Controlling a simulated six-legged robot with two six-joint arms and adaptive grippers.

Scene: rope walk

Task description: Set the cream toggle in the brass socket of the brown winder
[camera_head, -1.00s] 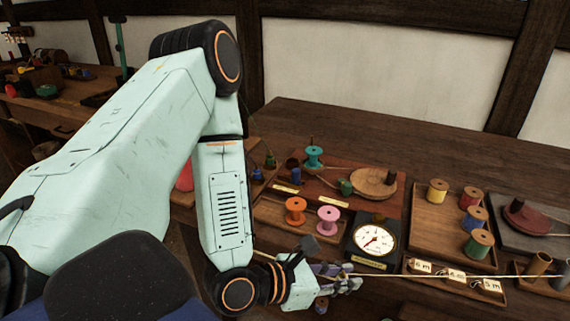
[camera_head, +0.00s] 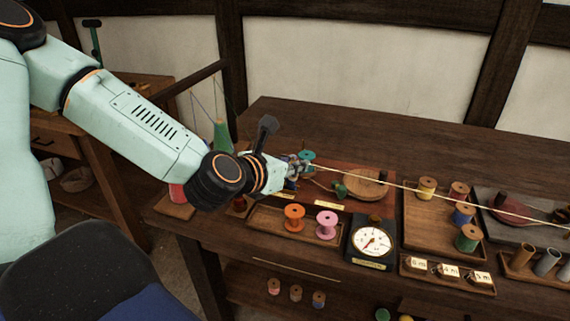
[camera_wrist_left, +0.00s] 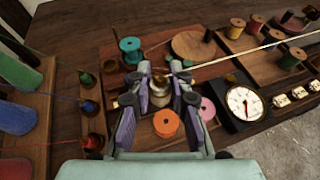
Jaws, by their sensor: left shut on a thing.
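My left gripper (camera_head: 302,166) is shut, above the left part of the red-brown board. In the left wrist view its fingers (camera_wrist_left: 160,76) close around a small cream piece (camera_wrist_left: 160,93), which looks like the toggle; the fingers partly hide it. A pale cord runs from the fingertips to the right. The brown winder (camera_head: 367,187) is a round wooden disc with a dark peg, on the board to the right of the gripper. It also shows in the left wrist view (camera_wrist_left: 194,47). I cannot make out the brass socket. My right gripper is out of view.
Orange (camera_head: 294,218) and pink (camera_head: 327,224) spools stand in a tray in front of the board. A dial gauge (camera_head: 372,242) is to their right. A tray with several spools (camera_head: 425,230) stands further right. The cord (camera_head: 440,193) spans above these. The table's back (camera_head: 350,130) is clear.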

